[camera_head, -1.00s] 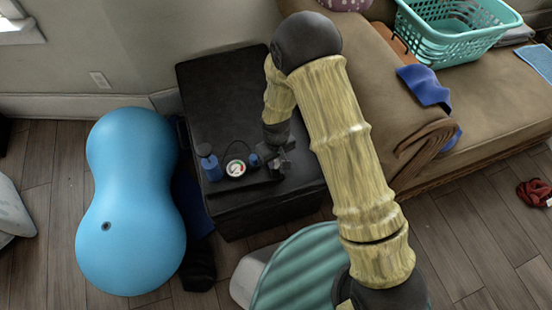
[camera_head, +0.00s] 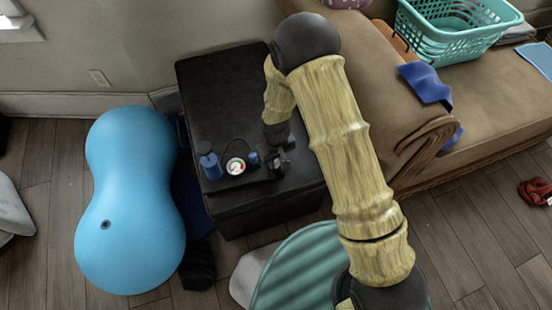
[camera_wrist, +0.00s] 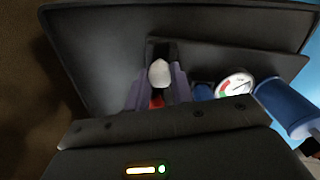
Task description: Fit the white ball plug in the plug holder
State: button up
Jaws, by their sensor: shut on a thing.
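The white ball plug (camera_wrist: 159,73) shows in the wrist view as a pale rounded knob with red below it. My gripper (camera_wrist: 160,84) is shut on it, one grey-purple finger on each side. In the head view my gripper (camera_head: 275,160) points down low over the front right part of the black box top, right beside a small blue piece (camera_head: 254,158). The plug itself cannot be made out there. I cannot tell for sure which part is the plug holder. A dark base (camera_wrist: 225,62) lies behind and right of the plug in the wrist view.
A round dial gauge (camera_head: 235,166) and a blue bottle-like cylinder (camera_head: 209,163) stand left of my gripper on the black box (camera_head: 222,85). The back of the box top is clear. A blue peanut ball (camera_head: 130,200) is left; a brown sofa (camera_head: 480,100) is right.

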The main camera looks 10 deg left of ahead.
jog(key=shift+f, duration=0.5)
jog(key=o, duration=1)
jog(key=shift+c, duration=0.2)
notch_tip(320, 180, up, 18)
jog(key=p, duration=0.4)
jog(key=shift+f, duration=0.25)
jog(key=shift+d, duration=0.1)
